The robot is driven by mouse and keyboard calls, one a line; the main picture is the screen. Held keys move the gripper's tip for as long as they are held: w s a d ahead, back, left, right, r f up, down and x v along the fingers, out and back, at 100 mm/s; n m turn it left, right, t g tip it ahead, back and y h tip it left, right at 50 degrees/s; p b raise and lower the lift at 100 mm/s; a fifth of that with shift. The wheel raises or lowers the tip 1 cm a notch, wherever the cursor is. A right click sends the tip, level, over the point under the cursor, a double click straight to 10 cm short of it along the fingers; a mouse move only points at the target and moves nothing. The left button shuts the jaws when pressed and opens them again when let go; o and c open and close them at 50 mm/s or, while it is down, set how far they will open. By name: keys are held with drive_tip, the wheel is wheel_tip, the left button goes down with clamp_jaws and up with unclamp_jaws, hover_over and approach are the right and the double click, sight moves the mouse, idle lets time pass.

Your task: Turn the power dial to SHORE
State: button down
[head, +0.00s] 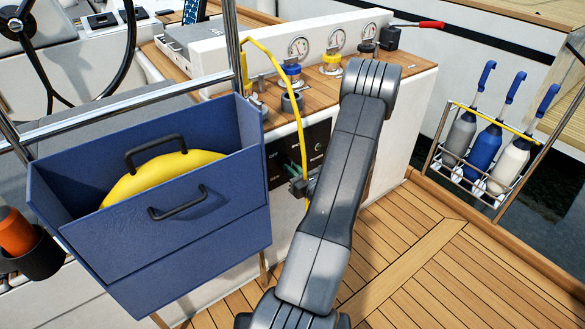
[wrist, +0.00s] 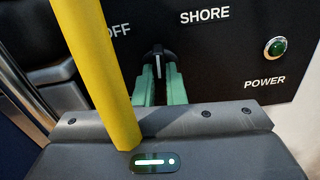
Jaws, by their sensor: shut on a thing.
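The black power dial (wrist: 158,56) is on a dark panel (wrist: 235,65), which also shows in the head view (head: 318,140). In the wrist view its pale-tipped pointer stands nearly upright, between the OFF label (wrist: 119,31) at left and the SHORE label (wrist: 205,15) at upper right. My gripper (wrist: 156,75) is shut on the dial, with one green finger on each side. In the head view my gripper (head: 299,182) is small against the panel, and the dial is hard to make out there.
A yellow cable (head: 292,90) hangs from the counter past my gripper and crosses the wrist view at left (wrist: 100,70). A green lamp (wrist: 276,46) marked POWER is right of the dial. A blue bin (head: 165,235) stands close left. The wooden deck (head: 440,260) at right is clear.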

drive_tip(key=shift+m+p, duration=1.3)
drive_tip(key=shift+m, duration=2.6)
drive_tip(key=shift+f, duration=0.1)
drive_tip(key=c, duration=1.5)
unclamp_jaws()
drive_tip(key=shift+d, duration=0.1)
drive_tip(key=p+v, duration=0.1)
drive_tip(key=v, duration=1.2)
drive_tip(key=shift+s+d, duration=0.25)
drive_tip(key=shift+s, duration=0.1)
